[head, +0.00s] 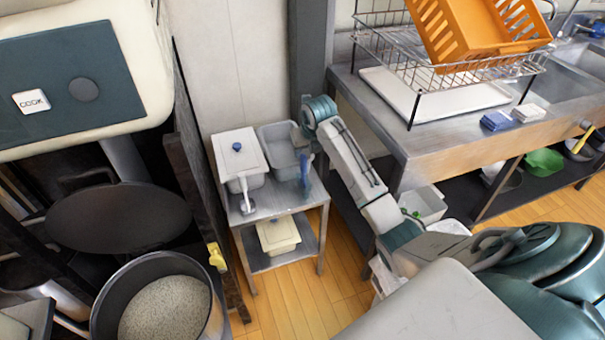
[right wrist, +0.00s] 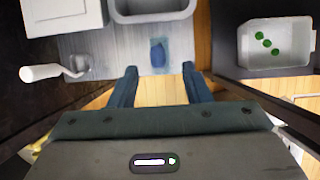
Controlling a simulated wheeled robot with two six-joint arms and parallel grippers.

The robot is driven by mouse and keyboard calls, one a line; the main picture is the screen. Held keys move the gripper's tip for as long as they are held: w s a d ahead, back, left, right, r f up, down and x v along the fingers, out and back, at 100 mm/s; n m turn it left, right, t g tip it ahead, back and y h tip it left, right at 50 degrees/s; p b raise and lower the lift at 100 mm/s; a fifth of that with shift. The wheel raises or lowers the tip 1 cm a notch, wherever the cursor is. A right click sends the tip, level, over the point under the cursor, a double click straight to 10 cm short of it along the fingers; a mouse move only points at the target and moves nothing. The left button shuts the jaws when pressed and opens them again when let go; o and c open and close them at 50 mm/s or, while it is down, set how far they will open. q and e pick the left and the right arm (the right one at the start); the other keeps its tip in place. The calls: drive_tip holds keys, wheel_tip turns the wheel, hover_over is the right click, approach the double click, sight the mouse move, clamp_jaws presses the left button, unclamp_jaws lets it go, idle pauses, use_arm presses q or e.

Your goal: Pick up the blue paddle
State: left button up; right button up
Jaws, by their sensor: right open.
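A small blue shape, which looks like the blue paddle (right wrist: 158,52), shows in the right wrist view on the steel cart top, just in front of a grey tub. My right gripper (right wrist: 158,76) is open, with its two blue fingers apart and the paddle showing beyond the gap between the tips. Nothing is held. In the head view my right gripper (head: 306,178) hangs over the right side of the small cart. There its blue fingers and the paddle cannot be told apart. My left gripper is not in view.
A steel counter (head: 440,142) stands right; a large pot (head: 212,318) is at left.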

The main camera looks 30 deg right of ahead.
sight(304, 156)
drive_tip(key=shift+x, duration=1)
drive_tip(key=p+x, duration=0.1)
drive_tip(key=x, duration=0.4)
drive_tip(key=shift+w+a+f, duration=0.1)
drive_tip(key=shift+w, duration=0.2)
drive_tip(key=shift+c, duration=0.4)
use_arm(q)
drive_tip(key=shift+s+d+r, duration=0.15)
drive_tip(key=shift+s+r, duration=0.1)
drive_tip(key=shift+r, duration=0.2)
use_arm(e)
clamp_jaws()
